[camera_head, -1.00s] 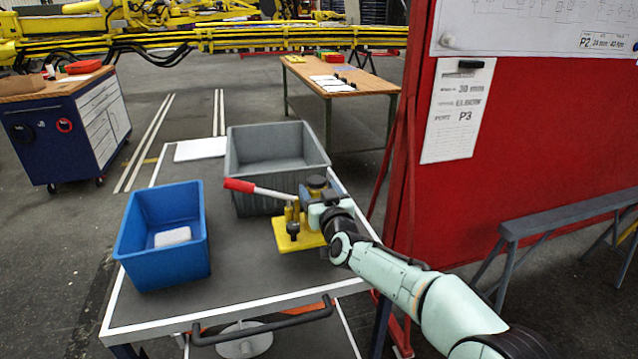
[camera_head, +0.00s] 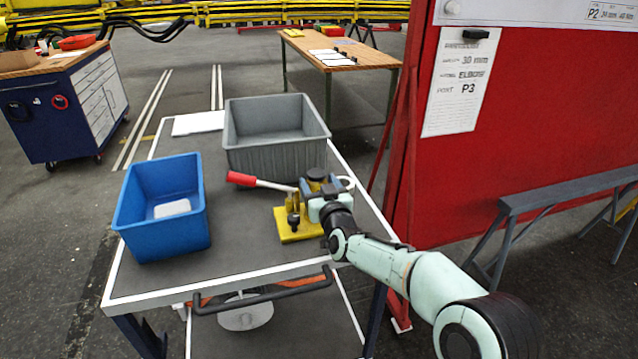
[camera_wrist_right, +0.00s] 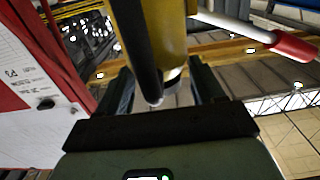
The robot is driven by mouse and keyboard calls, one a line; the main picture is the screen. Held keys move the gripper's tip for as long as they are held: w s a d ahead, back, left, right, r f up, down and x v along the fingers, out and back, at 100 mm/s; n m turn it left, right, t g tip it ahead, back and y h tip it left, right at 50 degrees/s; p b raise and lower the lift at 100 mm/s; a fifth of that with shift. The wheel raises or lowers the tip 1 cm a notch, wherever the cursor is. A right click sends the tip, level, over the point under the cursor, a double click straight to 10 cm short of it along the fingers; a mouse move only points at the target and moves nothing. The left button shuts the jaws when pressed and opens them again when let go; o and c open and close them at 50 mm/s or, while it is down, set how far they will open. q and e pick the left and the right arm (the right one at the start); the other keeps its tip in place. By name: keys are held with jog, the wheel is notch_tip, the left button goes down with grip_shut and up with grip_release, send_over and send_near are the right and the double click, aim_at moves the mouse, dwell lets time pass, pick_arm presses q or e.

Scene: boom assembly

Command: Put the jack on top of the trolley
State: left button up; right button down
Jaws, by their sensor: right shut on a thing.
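The jack (camera_head: 293,222) has a yellow base and a white lever with a red grip. In the head view it is upright at the right side of the trolley's grey top (camera_head: 190,278), in front of the grey bin. I cannot tell whether its base touches the top. My right gripper (camera_head: 322,190) is at the upper part of the jack and shut on it. In the right wrist view the jack's yellow body (camera_wrist_right: 168,35) stands between the fingers, with its red grip to the right. The fingertips are partly hidden. My left gripper is not in view.
A blue bin (camera_head: 160,240) with a white item stands at the left of the trolley top. A grey bin (camera_head: 275,158) stands behind the jack. A white sheet (camera_head: 198,123) lies at the back. A red panel (camera_head: 540,130) rises on the right.

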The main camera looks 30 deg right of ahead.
jog(key=shift+r, duration=0.6)
jog(key=shift+c, duration=0.7)
grip_release()
jog(key=shift+s+f, duration=0.1)
jog(key=shift+f, duration=0.4)
jog(key=b+v, duration=0.1)
jog(key=v, duration=1.1)
jog(key=shift+a, duration=0.1)
